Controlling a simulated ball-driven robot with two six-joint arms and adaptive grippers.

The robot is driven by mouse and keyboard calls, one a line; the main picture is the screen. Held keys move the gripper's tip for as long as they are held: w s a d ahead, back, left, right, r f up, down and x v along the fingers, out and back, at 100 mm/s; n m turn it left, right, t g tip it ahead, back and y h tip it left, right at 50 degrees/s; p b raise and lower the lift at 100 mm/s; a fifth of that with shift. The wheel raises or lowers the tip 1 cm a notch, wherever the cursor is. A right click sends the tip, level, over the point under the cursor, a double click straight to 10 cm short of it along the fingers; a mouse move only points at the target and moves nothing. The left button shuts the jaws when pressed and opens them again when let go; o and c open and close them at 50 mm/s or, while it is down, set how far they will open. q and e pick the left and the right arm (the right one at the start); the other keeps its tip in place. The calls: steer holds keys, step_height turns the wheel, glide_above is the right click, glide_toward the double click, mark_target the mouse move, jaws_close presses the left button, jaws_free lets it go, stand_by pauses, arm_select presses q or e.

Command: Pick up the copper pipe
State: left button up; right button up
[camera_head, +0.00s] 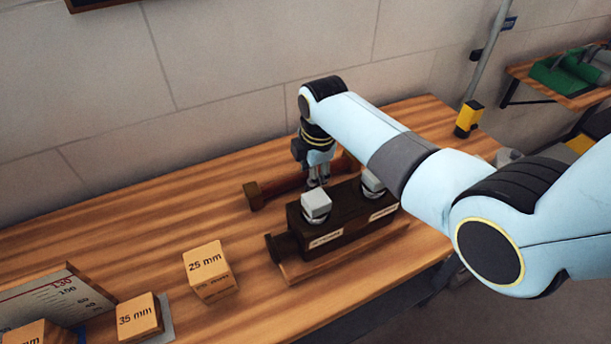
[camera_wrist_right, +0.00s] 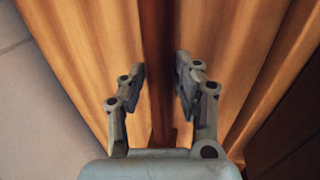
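The copper pipe is a long dark brown bar (camera_head: 283,187) with thicker block-like ends, behind the dark box on the wooden bench. My right gripper (camera_head: 318,181) points down at the middle of the bar. In the right wrist view the bar (camera_wrist_right: 158,45) runs away between the two fingers of the gripper (camera_wrist_right: 161,72). One finger is on each side, close to the bar's edges; I cannot tell whether they touch it. My left gripper is not in view.
The dark box (camera_head: 345,228) with pale knobs stands just in front of the bar. Wooden blocks marked 25 mm (camera_head: 208,268) and 35 mm (camera_head: 138,318) and a scale board (camera_head: 55,300) are at the front left. A wall rises behind. The back left of the bench is clear.

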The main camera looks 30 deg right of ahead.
steer(key=shift+c, duration=0.3)
jaws_close()
steer(key=shift+r, duration=0.1)
